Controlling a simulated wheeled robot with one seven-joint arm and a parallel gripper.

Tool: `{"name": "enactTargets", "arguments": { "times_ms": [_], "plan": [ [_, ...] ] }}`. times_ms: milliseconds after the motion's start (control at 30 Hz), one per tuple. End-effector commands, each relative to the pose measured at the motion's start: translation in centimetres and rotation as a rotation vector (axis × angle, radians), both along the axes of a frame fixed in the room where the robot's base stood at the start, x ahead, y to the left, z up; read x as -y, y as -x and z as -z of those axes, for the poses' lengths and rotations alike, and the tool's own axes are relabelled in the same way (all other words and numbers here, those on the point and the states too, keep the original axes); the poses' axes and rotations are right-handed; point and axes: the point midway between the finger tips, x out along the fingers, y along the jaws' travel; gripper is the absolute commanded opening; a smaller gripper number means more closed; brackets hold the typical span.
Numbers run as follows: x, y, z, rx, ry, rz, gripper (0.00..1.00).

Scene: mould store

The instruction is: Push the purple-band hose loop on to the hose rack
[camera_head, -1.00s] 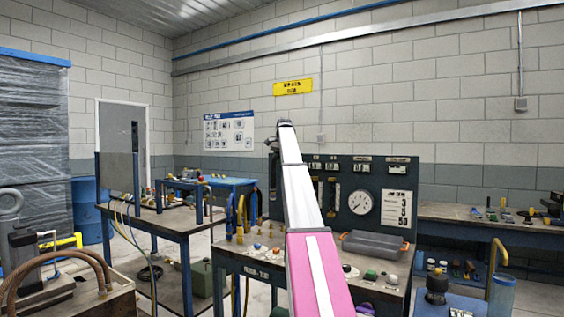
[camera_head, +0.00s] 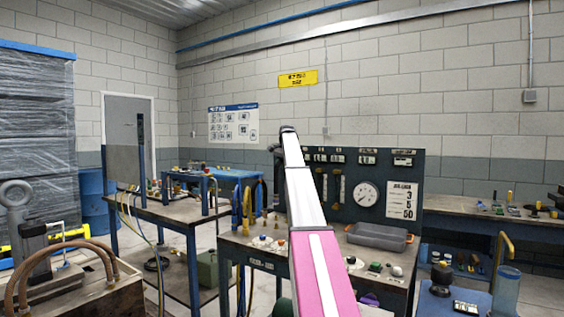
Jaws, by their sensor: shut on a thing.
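My pink and white arm (camera_head: 310,225) reaches up and away through the middle of the view to a dark joint (camera_head: 288,131). I cannot make out my gripper's fingers, and the arm hides what is behind it. Upright blue and yellow curved pieces (camera_head: 246,207) stand on the left of the middle bench; I cannot tell whether they are the hose rack. No hose loop with a purple band can be made out. A small purple thing (camera_head: 369,299) shows low beside my arm, too small to name.
The middle bench (camera_head: 236,247) bears a dark gauge panel (camera_head: 407,165) and a grey tray (camera_head: 380,238). Brown hoses (camera_head: 72,247) arch over a wooden crate (camera_head: 90,307) at lower left. Another bench (camera_head: 165,213) stands at left. Some floor shows between the benches.

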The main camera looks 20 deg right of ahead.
Motion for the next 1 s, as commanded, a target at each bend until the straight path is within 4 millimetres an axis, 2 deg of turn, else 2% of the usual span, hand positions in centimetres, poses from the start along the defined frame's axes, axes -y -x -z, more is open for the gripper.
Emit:
{"name": "enactTargets", "arguments": {
  "times_ms": [600, 1000],
  "plan": [
    [0.0, 0.0, 5.9, 0.000, 0.000, 0.000, 0.00],
    [0.0, 0.0, 8.8, 0.000, 0.000, 0.000, 0.00]
  ]
}}
